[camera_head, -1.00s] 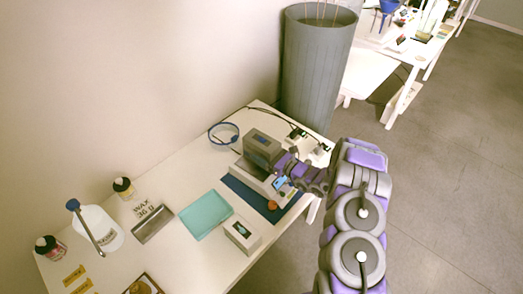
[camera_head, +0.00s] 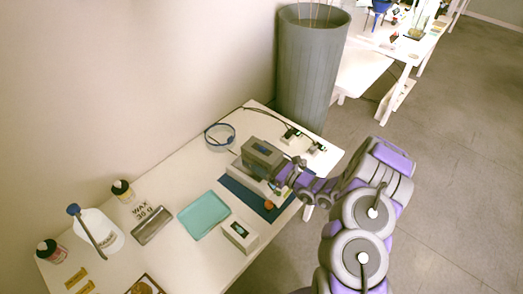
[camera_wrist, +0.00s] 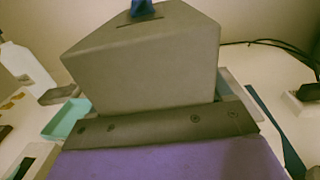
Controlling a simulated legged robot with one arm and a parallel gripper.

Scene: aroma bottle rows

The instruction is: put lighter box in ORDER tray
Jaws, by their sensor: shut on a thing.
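My gripper (camera_head: 284,174) is shut on a dark grey box (camera_head: 262,158) with a blue mark on its top. In the wrist view the box (camera_wrist: 145,60) fills the middle, behind a dark finger. The box is over a pale scale-like device (camera_head: 252,181) on a dark blue mat (camera_head: 236,188); I cannot tell whether it touches it. A teal tray (camera_head: 203,215) lies left of the mat and looks empty; no ORDER label is readable. A smaller white box (camera_head: 240,235) with a dark top patch stands in front of the tray.
A blue ring (camera_head: 220,135) and cables (camera_head: 290,133) lie at the table's back. A metal holder (camera_head: 152,226) with a wax sign, a white jug (camera_head: 98,232) and small bottles (camera_head: 122,190) stand left. A tall grey bin (camera_head: 310,70) stands behind the table.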

